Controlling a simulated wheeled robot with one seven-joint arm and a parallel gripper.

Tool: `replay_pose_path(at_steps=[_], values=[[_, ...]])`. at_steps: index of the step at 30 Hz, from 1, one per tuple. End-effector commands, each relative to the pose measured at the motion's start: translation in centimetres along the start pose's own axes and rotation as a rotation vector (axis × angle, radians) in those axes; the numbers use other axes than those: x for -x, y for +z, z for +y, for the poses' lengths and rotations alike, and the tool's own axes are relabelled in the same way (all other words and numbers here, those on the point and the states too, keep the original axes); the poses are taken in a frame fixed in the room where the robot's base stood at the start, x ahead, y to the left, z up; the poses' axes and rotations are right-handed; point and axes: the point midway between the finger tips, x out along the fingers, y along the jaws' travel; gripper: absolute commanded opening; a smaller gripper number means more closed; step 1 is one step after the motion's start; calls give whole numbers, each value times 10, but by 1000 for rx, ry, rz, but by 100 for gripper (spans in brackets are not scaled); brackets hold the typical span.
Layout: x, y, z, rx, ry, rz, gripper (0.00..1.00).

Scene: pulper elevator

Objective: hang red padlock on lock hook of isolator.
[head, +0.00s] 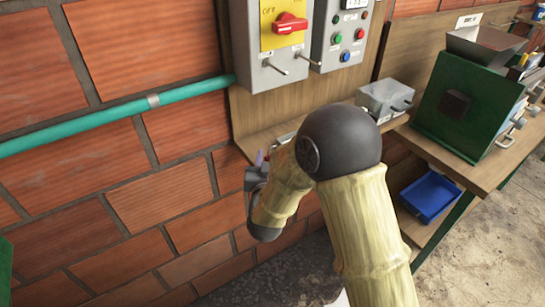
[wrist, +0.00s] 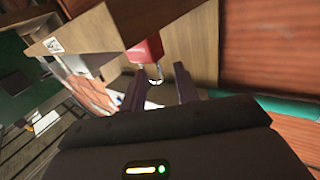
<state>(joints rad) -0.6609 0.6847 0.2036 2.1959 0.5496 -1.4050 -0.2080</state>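The red padlock (wrist: 146,49) is at the top middle of the wrist view, by the edge of a brown wooden ledge. Its metal shackle (wrist: 155,80) points down in that picture, toward my gripper (wrist: 160,82). The two dark fingers are apart, with the shackle in line with the gap; I cannot tell whether they touch it. The isolator (head: 260,76) is a grey box with a yellow plate and red handle (head: 289,23). Its lock hook (head: 275,68), a short rod, sticks out below and looks bare.
A small grey box (head: 383,98) sits on the ledge. A green machine (head: 462,105) and blue bin (head: 430,196) are at right. A teal pipe (head: 110,115) crosses the brick wall.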

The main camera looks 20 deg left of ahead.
Motion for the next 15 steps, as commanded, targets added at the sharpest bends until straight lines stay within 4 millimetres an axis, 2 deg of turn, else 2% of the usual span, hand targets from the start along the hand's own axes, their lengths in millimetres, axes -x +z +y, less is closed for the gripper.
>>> replay_pose_path(at_steps=[15], values=[[-1, 0, 0, 1, -1, 0, 31]])
